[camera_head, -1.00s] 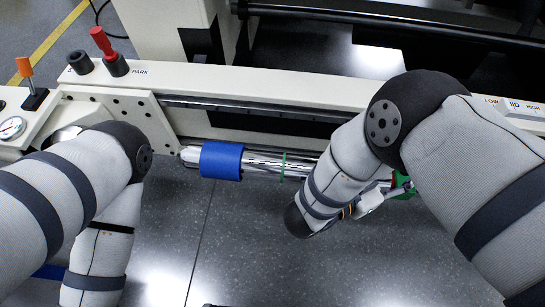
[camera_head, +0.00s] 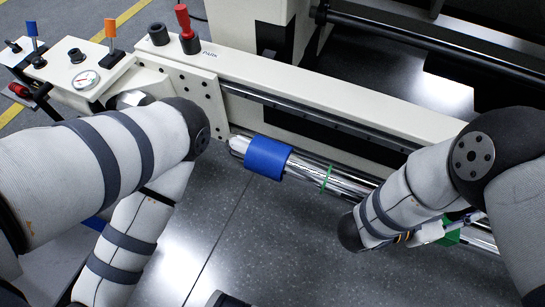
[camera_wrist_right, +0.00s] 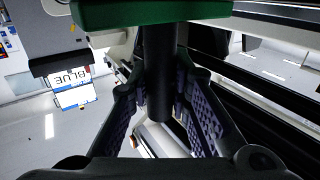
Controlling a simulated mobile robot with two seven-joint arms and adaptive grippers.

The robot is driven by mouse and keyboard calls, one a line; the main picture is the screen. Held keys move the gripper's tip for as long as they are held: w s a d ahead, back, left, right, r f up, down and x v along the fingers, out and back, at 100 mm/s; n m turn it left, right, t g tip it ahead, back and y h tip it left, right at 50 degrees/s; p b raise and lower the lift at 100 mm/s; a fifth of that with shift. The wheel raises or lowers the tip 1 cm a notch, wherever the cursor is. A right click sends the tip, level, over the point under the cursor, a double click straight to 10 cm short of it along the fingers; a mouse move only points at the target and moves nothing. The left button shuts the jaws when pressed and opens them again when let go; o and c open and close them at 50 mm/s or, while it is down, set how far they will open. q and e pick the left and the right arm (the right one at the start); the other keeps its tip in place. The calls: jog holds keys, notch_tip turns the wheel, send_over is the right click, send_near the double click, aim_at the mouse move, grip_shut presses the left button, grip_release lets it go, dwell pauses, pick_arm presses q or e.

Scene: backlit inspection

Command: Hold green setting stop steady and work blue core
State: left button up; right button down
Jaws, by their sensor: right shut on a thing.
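The blue core (camera_head: 267,157) is a blue sleeve around a shiny metal rod (camera_head: 300,170) along the front of the cream rail. A thin green ring (camera_head: 327,178) sits on the rod to its right. The green setting stop (camera_head: 452,237) is at the right, partly hidden by my right arm. My right gripper (camera_head: 438,231) is beside it. In the right wrist view my right gripper (camera_wrist_right: 160,92) is shut on the dark post (camera_wrist_right: 160,60) under the stop's green block (camera_wrist_right: 150,12). My left arm comes in from the left and bends down; its gripper is out of view.
A cream panel at the left carries a gauge (camera_head: 85,80), an orange-topped lever (camera_head: 111,50) and a blue-topped lever (camera_head: 32,40). A red-handled lever (camera_head: 186,28) stands beside PARK. The dark floor (camera_head: 270,240) before the rod is clear.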

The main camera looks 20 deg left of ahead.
dwell(0.3)
jog(key=c, duration=1.4)
grip_release()
